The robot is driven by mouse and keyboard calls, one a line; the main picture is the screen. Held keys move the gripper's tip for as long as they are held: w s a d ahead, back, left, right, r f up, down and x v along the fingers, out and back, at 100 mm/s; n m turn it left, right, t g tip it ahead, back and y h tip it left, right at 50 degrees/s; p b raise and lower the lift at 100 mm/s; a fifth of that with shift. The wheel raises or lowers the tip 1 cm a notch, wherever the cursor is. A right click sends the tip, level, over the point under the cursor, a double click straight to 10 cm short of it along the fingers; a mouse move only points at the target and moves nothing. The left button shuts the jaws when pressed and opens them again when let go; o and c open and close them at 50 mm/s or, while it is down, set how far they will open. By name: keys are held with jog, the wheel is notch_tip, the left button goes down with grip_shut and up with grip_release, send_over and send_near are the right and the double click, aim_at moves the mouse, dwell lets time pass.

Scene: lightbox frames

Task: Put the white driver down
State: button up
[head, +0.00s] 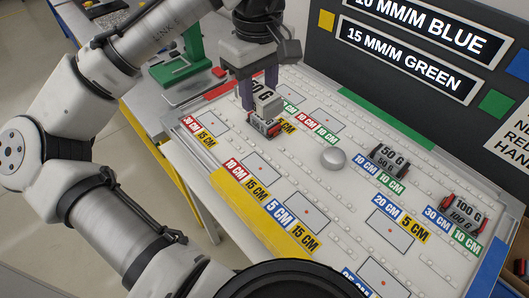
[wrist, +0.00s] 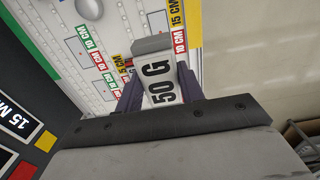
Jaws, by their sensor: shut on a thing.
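My gripper (head: 258,92) is over the upper left part of the white board, its purple fingers shut on a pale block marked 50 G, the only candidate in my grip for the white driver (head: 268,106). In the wrist view the block (wrist: 161,88) sits between both fingers (wrist: 158,92), its label facing the camera. Under the block in the head view is a dark piece with red ends (head: 264,128). I cannot tell whether the block touches it or is part of it.
The board (head: 290,165) carries marked pads and colored distance labels. A silver round knob (head: 333,159), a 50 G weight piece (head: 386,160) and a 100 G piece (head: 462,214) stand to the right. A dark sign panel (head: 425,45) rises behind. A green stand (head: 190,55) is at the back left.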

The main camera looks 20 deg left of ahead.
jog(key=b, duration=0.7)
send_over(260, 169)
notch_tip(260, 169, down, 15)
jog(key=shift+r, duration=0.2)
notch_tip(260, 169, down, 5)
jog(key=b, duration=0.4)
jog(key=shift+w+f+b, duration=0.1)
jog(key=shift+f+b, duration=0.05)
jog(key=shift+b, duration=0.25)
jog(key=shift+c, duration=0.5)
jog(key=o, duration=1.1)
jog(key=shift+c, duration=0.2)
jog(key=shift+r, duration=0.2)
notch_tip(260, 169, up, 12)
